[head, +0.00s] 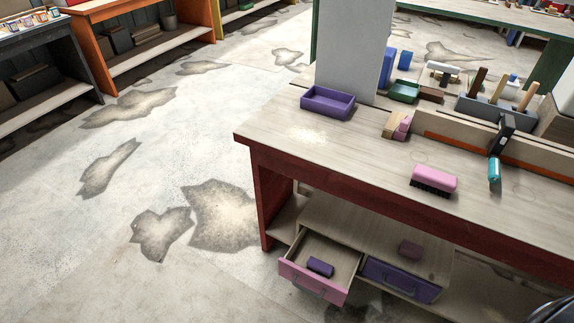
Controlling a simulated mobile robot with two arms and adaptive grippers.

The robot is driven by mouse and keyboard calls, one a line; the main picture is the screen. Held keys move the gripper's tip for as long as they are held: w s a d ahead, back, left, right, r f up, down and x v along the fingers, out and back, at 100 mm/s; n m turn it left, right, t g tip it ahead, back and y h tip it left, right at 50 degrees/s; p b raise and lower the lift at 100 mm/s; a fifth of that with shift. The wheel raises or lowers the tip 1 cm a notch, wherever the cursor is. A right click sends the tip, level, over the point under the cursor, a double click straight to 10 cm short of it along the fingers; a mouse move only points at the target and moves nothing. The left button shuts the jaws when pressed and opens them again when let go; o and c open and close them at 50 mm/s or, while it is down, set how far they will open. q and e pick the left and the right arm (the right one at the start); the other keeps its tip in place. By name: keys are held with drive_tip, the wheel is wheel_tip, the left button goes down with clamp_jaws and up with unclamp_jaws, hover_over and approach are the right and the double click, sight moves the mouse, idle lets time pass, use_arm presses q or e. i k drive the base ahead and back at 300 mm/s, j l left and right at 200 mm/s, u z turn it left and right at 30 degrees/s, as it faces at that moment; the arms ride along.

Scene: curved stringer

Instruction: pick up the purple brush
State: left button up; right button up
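A small purple block-like object (320,267) lies in the open pink-fronted drawer (314,282) under the workbench. It may be the purple brush, but I cannot make out bristles on it. A pink brush (434,179) with dark bristles facing down lies on the workbench top (350,150), near its front edge. Neither of my grippers shows in the head view. A dark rounded shape at the bottom right corner is cut off, and I cannot tell what it is.
A purple tray (327,104) stands at the bench's left end beside a grey column (352,45). A purple-fronted drawer (401,280) is beside the open one. A teal-handled tool (494,168) leans at the right. The floor (150,180) left of the bench is clear.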

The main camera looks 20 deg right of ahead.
sight(320, 267)
drive_tip(key=z, duration=1.3)
